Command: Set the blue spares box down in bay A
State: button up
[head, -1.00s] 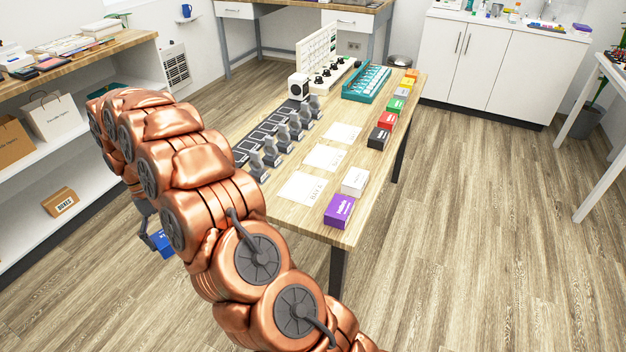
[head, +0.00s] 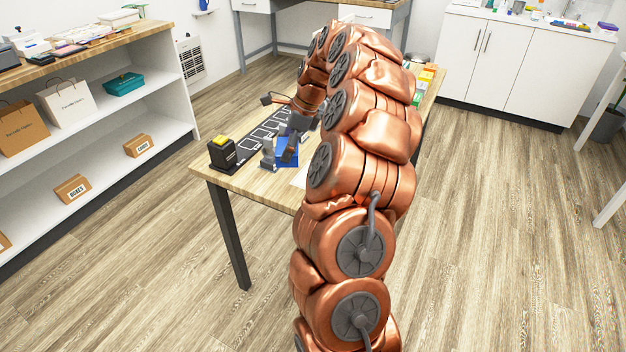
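The blue spares box (head: 287,158) is at my gripper (head: 290,148), over the near-left part of the wooden table. Dark gripper parts cover some of the box, and my arm hides what lies to its right. The gripper appears shut on the box. I cannot tell whether the box touches the table. A corner of a white bay sheet (head: 299,178) shows just below and right of the box. Its label and the other bay sheets are hidden behind my arm.
A grey fixture (head: 267,155) stands close left of the box, beside a black outlined mat (head: 250,150). A black device with a yellow top (head: 222,153) stands at the table's left end. The floor at left is clear.

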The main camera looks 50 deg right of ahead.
jog(key=s+d+r+m+t+h, duration=0.1)
jog(key=s+d+r+m+h, duration=0.1)
jog(key=s+d+m, duration=0.3)
jog(key=shift+m, duration=0.4)
jog(key=shift+w+d+f, duration=0.25)
jog(key=shift+f, duration=1.4)
jog(key=shift+w+d+f, duration=0.2)
jog(key=shift+d+f, duration=0.05)
jog(key=shift+f, duration=1.45)
jog(key=shift+w+d+f, duration=0.25)
jog(key=shift+f, duration=1.4)
jog(key=o, duration=0.8)
jog(key=shift+f, duration=0.15)
jog(key=shift+c, duration=0.2)
jog(key=shift+o, duration=0.5)
